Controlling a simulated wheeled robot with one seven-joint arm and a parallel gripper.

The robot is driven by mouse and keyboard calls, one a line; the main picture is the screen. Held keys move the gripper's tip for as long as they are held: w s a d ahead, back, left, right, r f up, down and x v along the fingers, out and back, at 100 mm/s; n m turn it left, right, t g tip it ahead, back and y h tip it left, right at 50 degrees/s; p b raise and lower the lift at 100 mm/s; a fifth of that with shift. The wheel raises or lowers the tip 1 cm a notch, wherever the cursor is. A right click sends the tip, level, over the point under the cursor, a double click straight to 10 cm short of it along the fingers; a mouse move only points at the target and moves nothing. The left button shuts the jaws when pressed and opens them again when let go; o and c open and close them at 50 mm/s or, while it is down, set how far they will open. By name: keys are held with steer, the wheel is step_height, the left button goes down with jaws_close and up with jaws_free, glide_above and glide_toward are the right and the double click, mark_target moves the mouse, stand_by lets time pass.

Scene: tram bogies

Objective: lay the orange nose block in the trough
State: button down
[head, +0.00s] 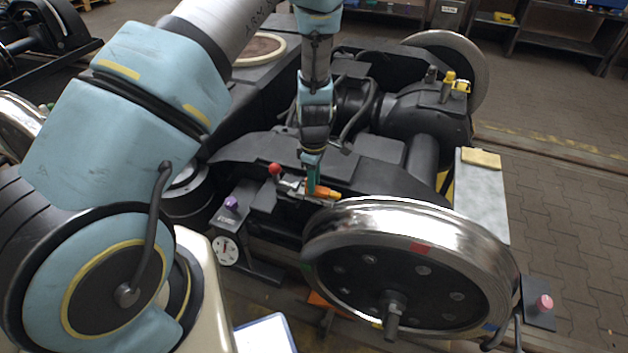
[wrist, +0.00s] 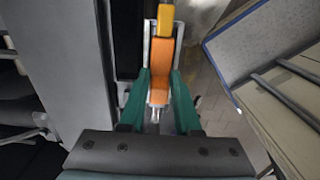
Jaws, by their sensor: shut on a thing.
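The orange nose block (wrist: 161,54) is between the green fingers of my gripper (wrist: 158,88), with a yellow-orange piece at its far end in the wrist view. In the head view the orange block (head: 326,191) shows at the fingertips of my gripper (head: 311,186), just behind the top left of the large wheel. My gripper is shut on the block and points down. Whether the block touches anything below is unclear. I cannot make out the trough with certainty; small metal parts (head: 290,186) lie just left of the fingertips.
The shiny wheel (head: 412,268) stands close in front of the gripper. A red knob (head: 274,170) is just left of it, with a purple knob (head: 231,203) and a dial (head: 226,251) farther left. A grey box (head: 483,198) bears a yellow pad (head: 481,159) at right. Paved floor (head: 560,220) is clear beyond.

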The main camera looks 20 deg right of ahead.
steer(key=shift+f, duration=0.4)
steer(key=c, duration=0.5)
jaws_free()
steer(key=shift+c, duration=0.2)
steer(key=shift+r, duration=0.1)
step_height(320, 180, up, 11)
steer(key=shift+f+b, duration=0.15)
steer(key=shift+b, duration=0.5)
steer(key=w+a+r+m, duration=0.2)
steer(key=a+r+m, duration=0.2)
steer(key=a+r, duration=0.7)
steer(key=s+a+r+m, duration=0.3)
steer(key=a, duration=0.6)
steer(key=s+a+r+m+t, duration=0.1)
steer(key=s+a+r+m, duration=0.2)
steer(key=a, duration=0.7)
steer(key=shift+r+m+t+p, duration=0.25)
steer(key=shift+m+t+p, duration=0.05)
steer(key=shift+p, duration=0.15)
